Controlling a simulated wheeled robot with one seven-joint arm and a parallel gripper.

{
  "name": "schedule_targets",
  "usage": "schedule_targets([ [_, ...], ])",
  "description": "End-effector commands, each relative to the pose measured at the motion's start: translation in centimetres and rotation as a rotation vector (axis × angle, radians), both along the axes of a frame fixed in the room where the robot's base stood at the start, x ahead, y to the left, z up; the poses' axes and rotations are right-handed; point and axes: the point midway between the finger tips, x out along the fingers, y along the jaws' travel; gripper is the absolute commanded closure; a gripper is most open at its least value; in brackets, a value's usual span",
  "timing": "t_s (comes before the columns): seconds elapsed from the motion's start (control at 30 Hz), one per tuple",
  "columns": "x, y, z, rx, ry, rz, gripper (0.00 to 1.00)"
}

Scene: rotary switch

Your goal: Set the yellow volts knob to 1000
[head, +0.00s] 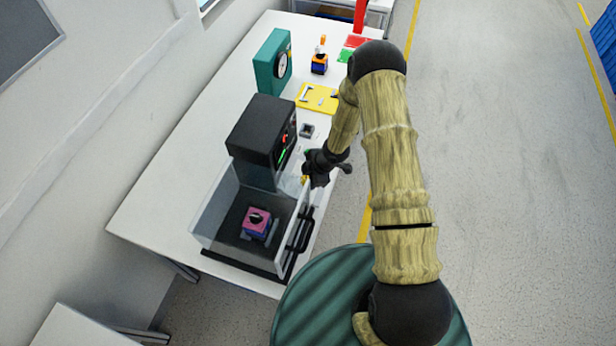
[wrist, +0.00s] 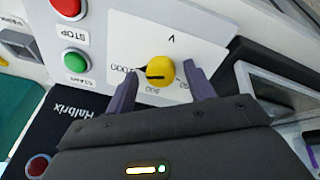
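The yellow volts knob (wrist: 160,71) sits on a white panel (wrist: 190,30) marked V in the wrist view. A dark line on the knob runs toward the left, roughly toward the printed 1000; the exact setting is hard to read. My gripper (wrist: 160,74) is open, with one purple-grey finger on each side of the knob.
A red button (wrist: 68,6) marked STOP and a green button (wrist: 75,61) lie left of the knob. In the head view a clear-walled enclosure (head: 215,222) with a black handle (head: 300,232) stands below my gripper.

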Motion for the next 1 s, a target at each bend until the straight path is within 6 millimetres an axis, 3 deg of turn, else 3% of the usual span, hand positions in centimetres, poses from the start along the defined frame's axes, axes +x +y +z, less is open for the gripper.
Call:
schedule_targets([
  [0.37, -0.2, -0.6, 1.3, 0.000, 0.000, -0.002, 0.46],
  [1.0, -2.1, -4.7, 12.5, 0.001, 0.001, -0.004, 0.46],
])
